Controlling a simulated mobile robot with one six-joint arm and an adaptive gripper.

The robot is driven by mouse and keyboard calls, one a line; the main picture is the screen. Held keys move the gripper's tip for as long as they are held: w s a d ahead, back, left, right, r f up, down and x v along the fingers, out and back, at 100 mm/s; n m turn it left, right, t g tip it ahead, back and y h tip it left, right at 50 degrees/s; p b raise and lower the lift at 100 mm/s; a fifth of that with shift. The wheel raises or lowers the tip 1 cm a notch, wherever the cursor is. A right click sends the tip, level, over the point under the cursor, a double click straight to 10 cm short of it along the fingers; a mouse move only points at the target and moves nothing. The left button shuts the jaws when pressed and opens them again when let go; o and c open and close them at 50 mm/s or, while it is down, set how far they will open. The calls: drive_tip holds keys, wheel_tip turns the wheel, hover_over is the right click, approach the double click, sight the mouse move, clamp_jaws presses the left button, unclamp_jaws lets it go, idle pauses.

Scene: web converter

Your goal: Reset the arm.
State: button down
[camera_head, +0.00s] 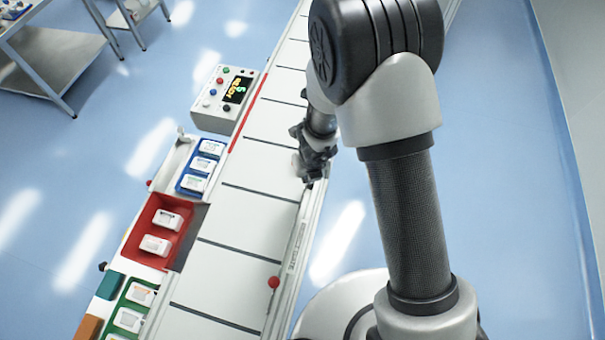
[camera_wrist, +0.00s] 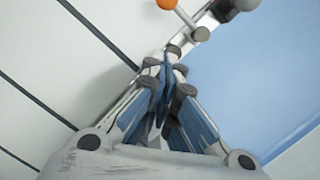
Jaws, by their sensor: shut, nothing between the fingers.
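My gripper (camera_head: 312,172) hangs over the right edge of the white conveyor (camera_head: 245,200) in the head view, at the end of my bent arm. In the wrist view my gripper (camera_wrist: 165,75) is shut, its blue-padded fingers together with nothing between them. Below it in the wrist view are the white belt (camera_wrist: 60,60) with dark cross lines, the conveyor's side rail and the blue floor. The fingertips are too small in the head view to make out.
Left of the conveyor are a control box (camera_head: 224,100) with buttons and a lit display, a blue bin (camera_head: 182,184), a red bin (camera_head: 187,217) and a green bin (camera_head: 118,303), holding white packs. The floor to the right is clear.

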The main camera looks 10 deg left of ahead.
drive_tip(key=s+d+r+n+t+y+b, duration=0.1)
drive_tip(key=d+r+n+y+b, duration=0.15)
drive_tip(key=r+n, duration=0.65)
drive_tip(key=s+d+r+n+t+y+b, duration=0.1)
drive_tip(key=r+n+b, duration=0.3)
drive_tip(key=r+n, duration=0.55)
drive_tip(key=s+d+r+n+h+b, duration=0.1)
drive_tip(key=s+d+n+h+b, duration=0.1)
drive_tip(key=s+d+n+b, duration=0.2)
drive_tip(key=s+d+r+n+h+b, duration=0.1)
drive_tip(key=s+d+n+b, duration=0.3)
drive_tip(key=s+d+n, duration=0.4)
drive_tip(key=s+d+h, duration=0.1)
drive_tip(key=s+d, duration=0.3)
drive_tip(key=d, duration=0.2)
drive_tip(key=shift+s+r+h+b, duration=0.25)
drive_tip(key=shift+r+h+b, duration=0.05)
drive_tip(key=shift+h+b, duration=0.1)
